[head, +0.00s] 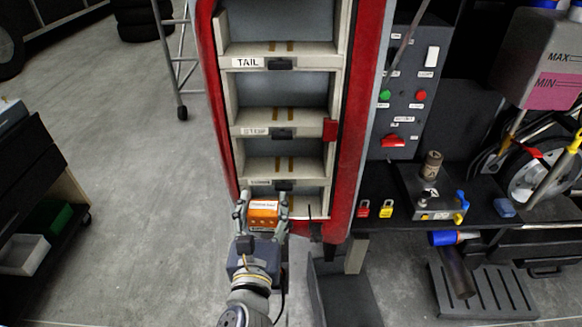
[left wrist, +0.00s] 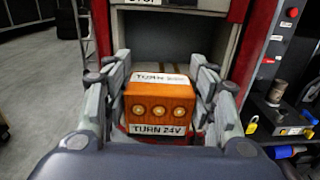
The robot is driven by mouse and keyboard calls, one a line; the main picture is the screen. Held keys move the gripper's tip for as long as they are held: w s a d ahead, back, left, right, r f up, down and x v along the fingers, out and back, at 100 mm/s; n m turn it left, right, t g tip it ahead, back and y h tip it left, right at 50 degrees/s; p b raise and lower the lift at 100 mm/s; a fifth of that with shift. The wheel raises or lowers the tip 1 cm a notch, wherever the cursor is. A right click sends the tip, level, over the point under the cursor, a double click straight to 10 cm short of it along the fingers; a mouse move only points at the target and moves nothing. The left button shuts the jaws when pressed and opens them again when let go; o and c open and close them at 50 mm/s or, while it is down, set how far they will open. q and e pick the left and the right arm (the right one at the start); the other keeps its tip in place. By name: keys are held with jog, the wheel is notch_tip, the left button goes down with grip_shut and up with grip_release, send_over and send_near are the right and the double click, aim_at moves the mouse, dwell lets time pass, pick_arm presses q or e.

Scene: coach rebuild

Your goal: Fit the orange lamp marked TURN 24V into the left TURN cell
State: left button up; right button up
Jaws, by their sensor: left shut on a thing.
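The orange lamp (head: 263,213) is a block held upright at the lower end of the rack. In the left wrist view the lamp (left wrist: 158,108) shows TURN 24V on its near face, under three round pale contacts, and a second white label on top. My left gripper (left wrist: 160,100) is shut on it, one finger on each side; it also shows in the head view (head: 262,208). The red-framed rack (head: 340,130) has cells stacked with labels TAIL and STOP. The lower label (head: 258,183) is not readable. The lamp hides part of the lowest opening. My right gripper is out of view.
Right of the rack stand a grey switch panel (head: 408,90) and a black bench with a red padlock (head: 363,208) and a yellow padlock (head: 387,208). A dark box (head: 343,295) stands below right. Open floor (head: 150,220) lies left of the rack.

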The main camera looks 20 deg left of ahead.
pick_arm(q)
jog(key=shift+n+y, duration=0.3)
jog(key=shift+y, duration=0.2)
jog(key=d+p+x, duration=0.1)
jog(key=x, duration=0.5)
jog(key=d+r+p+x, duration=0.1)
jog(key=x, duration=0.6)
jog(key=w+d+p+x, duration=0.1)
jog(key=x, duration=0.6)
jog(key=shift+d+r+p, duration=0.25)
jog(key=shift+r+p, duration=0.05)
jog(key=shift+p, duration=0.05)
jog(key=shift+w+a+f, duration=0.1)
jog(key=shift+w+a, duration=0.05)
jog(key=shift+w, duration=0.45)
jog(key=shift+w+a, duration=0.15)
jog(key=shift+w, duration=0.15)
notch_tip(320, 180, down, 4)
jog(key=shift+w+r, duration=0.1)
jog(key=shift+r, duration=0.15)
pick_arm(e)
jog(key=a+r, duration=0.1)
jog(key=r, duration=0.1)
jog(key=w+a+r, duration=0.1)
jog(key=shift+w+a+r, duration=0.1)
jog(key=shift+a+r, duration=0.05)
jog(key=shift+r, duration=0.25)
